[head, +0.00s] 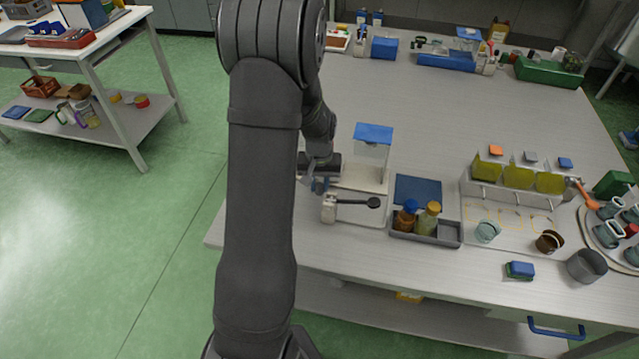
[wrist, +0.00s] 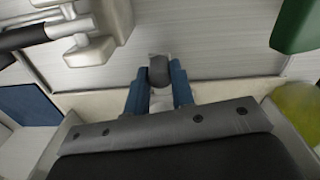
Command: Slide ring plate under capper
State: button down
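My gripper (head: 320,184) is low over the left part of the table, beside a white stand. In the wrist view its two blue fingers (wrist: 159,78) sit on either side of a dark grey rounded knob (wrist: 158,70) and appear to touch it. The knob may belong to the ring plate; the plate's outline is not clear, and my arm and gripper cover part of it. What looks like the capper is a white block with a black lever (head: 372,202) in front of the stand. Its lever (wrist: 22,37) also shows at the upper left of the wrist view.
A blue pad (head: 418,190) and a grey tray (head: 448,233) with two bottles lie to the right. The table's middle back is clear.

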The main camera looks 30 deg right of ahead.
jog(key=s+d, duration=0.8)
jog(key=d, duration=0.1)
jog(key=shift+s, duration=0.4)
jog(key=c, duration=1.3)
grip_release()
jog(key=shift+s, duration=0.1)
jog(key=shift+o, duration=0.3)
notch_tip(320, 180, up, 18)
jog(key=shift+f, duration=0.25)
jog(key=shift+a, duration=0.1)
